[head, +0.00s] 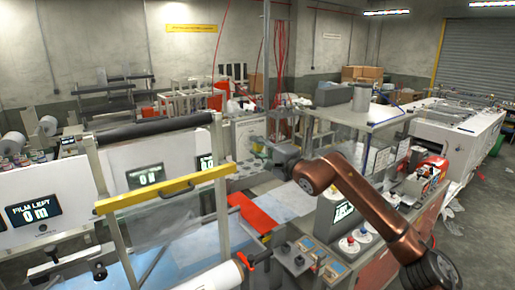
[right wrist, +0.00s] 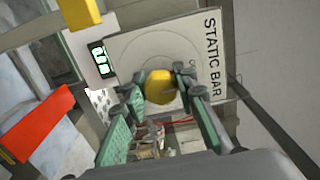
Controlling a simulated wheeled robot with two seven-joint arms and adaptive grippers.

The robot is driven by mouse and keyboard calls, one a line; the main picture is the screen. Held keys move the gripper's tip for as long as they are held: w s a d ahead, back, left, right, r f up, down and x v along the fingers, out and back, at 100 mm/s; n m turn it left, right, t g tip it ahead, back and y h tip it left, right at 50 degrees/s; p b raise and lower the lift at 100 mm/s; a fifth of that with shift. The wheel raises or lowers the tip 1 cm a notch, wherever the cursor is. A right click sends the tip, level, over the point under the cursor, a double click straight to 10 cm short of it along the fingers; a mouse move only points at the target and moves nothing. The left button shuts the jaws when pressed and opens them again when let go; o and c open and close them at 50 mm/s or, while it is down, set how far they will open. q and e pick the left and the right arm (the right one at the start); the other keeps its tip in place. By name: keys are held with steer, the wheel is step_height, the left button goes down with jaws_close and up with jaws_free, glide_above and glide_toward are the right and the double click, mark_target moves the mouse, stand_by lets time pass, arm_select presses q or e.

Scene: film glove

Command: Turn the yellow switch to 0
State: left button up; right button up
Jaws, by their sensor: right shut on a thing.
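The yellow switch (right wrist: 159,88) is a round yellow knob on a pale panel (right wrist: 135,48) marked STATIC BAR. In the right wrist view, my right gripper (right wrist: 166,82) is shut on the knob, with one finger on each side of it. The fingers hide part of the panel's lettering, and I cannot read the switch's position. In the head view, my right arm comes in from the lower right and my right gripper (head: 270,152) is at the machine in the middle. The switch is hidden there. My left gripper is not in view.
A display (right wrist: 102,60) with lit digits is beside the panel. A red part (right wrist: 36,122) and a yellow bar (right wrist: 78,12) lie left of it. In the head view, a yellow bar (head: 165,191) on a frame and a control box with buttons (head: 312,262) stand nearby.

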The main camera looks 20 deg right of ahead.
steer(key=o, duration=1.2)
steer(key=shift+c, duration=0.2)
steer(key=shift+s, duration=0.2)
steer(key=v, duration=1.1)
steer(key=shift+s+d, duration=0.15)
steer(key=shift+s, duration=0.15)
